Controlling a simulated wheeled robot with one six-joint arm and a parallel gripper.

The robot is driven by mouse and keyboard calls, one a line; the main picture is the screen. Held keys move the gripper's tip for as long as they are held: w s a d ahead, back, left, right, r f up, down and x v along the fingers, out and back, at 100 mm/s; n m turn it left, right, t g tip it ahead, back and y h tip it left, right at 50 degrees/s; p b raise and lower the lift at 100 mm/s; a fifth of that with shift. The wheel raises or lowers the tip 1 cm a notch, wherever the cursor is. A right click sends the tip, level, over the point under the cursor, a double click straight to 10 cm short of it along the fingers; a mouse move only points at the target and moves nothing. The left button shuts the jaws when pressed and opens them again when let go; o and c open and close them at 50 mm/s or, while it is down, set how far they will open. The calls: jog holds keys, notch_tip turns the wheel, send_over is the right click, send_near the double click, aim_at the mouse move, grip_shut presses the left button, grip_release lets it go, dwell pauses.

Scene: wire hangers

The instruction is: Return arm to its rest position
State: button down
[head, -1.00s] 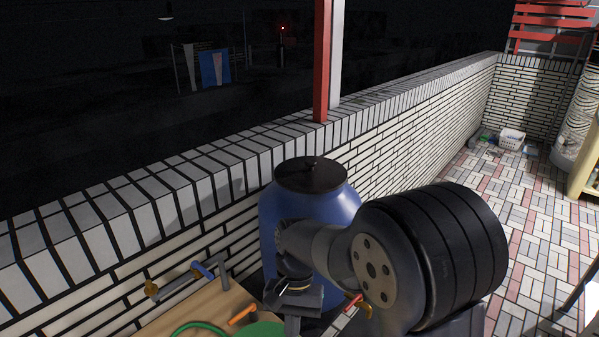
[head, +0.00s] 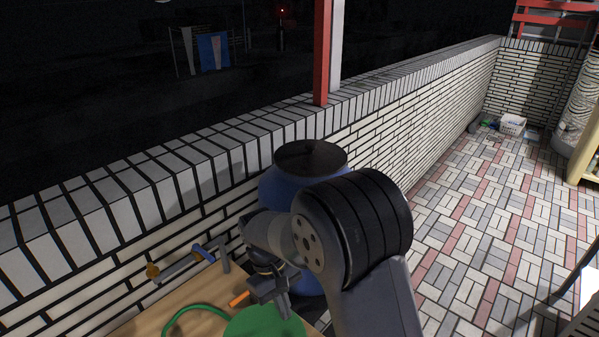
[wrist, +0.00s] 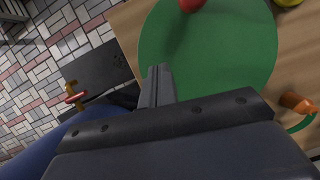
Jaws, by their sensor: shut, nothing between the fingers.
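My gripper (head: 283,308) is low in the head view, pointing down over the green disc (head: 262,326) near the table's edge. In the wrist view its fingers (wrist: 158,78) are closed together with nothing between them, and the green disc (wrist: 205,45) lies beneath and beyond them. I cannot tell the exact height of the fingertips above the disc. My arm's large dark joint hides part of the blue barrel (head: 275,186).
The wooden table (head: 150,322) holds a green hose (head: 180,312) and an orange piece (head: 239,299). A red object (wrist: 192,4) lies on the disc. Open tiled floor (head: 480,220) lies right.

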aim_at(271, 315)
jog(key=a+n, duration=0.1)
jog(key=n, duration=0.1)
jog(key=w+a+n+t+h, duration=0.1)
jog(key=n, duration=0.1)
jog(key=shift+w+a+f+n, duration=0.1)
jog(key=shift+w+n, duration=0.05)
jog(key=shift+n, duration=0.15)
jog(key=shift+w+a+n+t+b, duration=0.15)
jog(key=shift+a+n+t+b, duration=0.4)
jog(key=shift+n, duration=0.85)
